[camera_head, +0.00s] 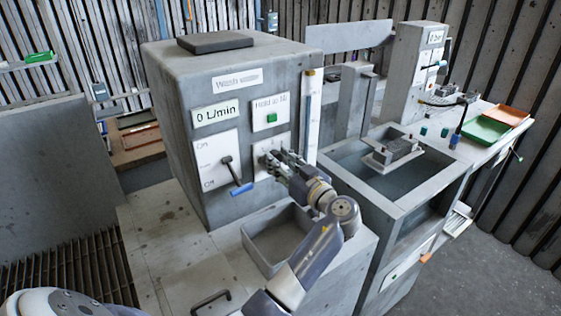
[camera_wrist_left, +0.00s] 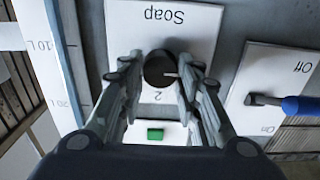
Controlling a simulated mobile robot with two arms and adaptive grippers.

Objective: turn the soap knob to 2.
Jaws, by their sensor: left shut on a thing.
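The soap knob (camera_wrist_left: 160,70) is a dark round knob on a white panel (camera_wrist_left: 196,22) marked "Soap", upside down in the left wrist view. A "2" shows on the panel just below the knob in that view. A short pale line on the knob points to the right of that picture, away from the "2". My left gripper (camera_wrist_left: 161,74) has its fingers on both sides of the knob and is shut on it. In the head view my left gripper (camera_head: 283,162) is at the panel on the grey housing (camera_head: 172,85) and hides the knob. My right gripper is out of view.
A blue-handled lever (camera_head: 234,178) on the On/Off panel is close left of my gripper in the head view. A green button (camera_head: 271,118) is above it. An open grey bin (camera_head: 275,240) is below. A water tank (camera_head: 395,200) stands to the right.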

